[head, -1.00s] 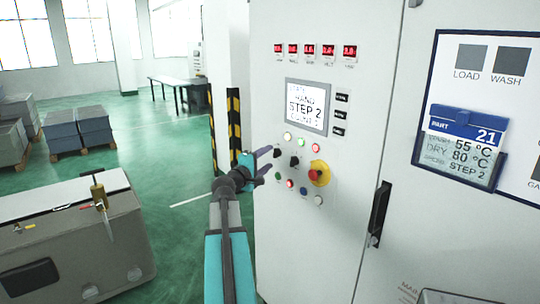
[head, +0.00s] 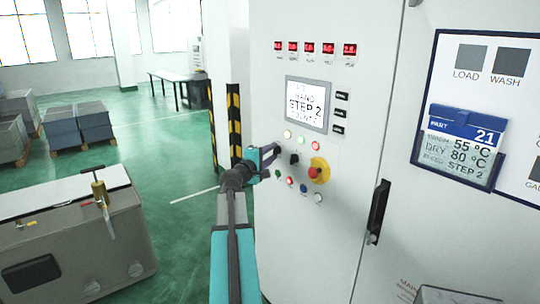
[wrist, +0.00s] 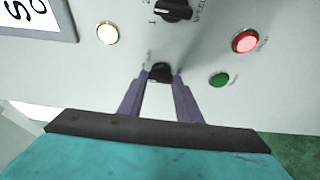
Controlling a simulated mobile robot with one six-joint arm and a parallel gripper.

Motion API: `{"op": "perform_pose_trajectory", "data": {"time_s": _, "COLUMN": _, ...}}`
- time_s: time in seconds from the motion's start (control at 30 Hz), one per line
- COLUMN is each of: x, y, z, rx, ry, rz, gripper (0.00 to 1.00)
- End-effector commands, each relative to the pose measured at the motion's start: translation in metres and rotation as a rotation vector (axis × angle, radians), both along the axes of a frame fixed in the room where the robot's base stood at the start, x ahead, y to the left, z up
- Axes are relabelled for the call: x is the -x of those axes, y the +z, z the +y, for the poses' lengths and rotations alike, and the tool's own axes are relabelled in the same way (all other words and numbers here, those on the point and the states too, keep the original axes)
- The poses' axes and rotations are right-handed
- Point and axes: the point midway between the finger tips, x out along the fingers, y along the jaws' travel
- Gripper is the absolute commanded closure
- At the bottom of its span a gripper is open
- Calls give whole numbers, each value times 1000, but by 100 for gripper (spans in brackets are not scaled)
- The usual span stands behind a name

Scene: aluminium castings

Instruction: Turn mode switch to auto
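The mode switch seems to be the left black knob (wrist: 160,72) on the grey cabinet; its label is too blurred to read. In the wrist view it sits between the tips of my gripper (wrist: 161,77). The two fingers are apart, one on each side of it; firm contact cannot be made out. In the head view my gripper (head: 272,154) is at the panel and largely hides this knob. A second black knob (head: 294,158) is to its right, also in the wrist view (wrist: 174,10), with lettering like "SPEED". The display (head: 306,104) reads "HAND" and "STEP 2".
Close by are a white lamp (wrist: 108,33), a lit red button (wrist: 245,40) and a green button (wrist: 220,80). A red emergency stop (head: 314,172) on yellow is to the right. A grey machine (head: 75,235) stands left; green floor lies between.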

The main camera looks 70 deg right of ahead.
Motion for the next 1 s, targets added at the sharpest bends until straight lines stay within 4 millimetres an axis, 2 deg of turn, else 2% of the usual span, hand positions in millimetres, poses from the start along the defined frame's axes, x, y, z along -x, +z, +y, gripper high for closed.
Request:
{"op": "perform_pose_trajectory", "data": {"time_s": 0.03, "x": 0, "y": -1, "z": 11, "rx": 0, "ry": 2, "rz": -1, "gripper": 91}}
{"op": "perform_pose_trajectory", "data": {"time_s": 0.2, "x": -1, "y": -1, "z": 1, "rx": 1, "ry": 2, "rz": -3, "gripper": 91}}
{"op": "perform_pose_trajectory", "data": {"time_s": 1.0, "x": -3, "y": -4, "z": -1, "rx": 78, "ry": 6, "rz": -113, "gripper": 91}}
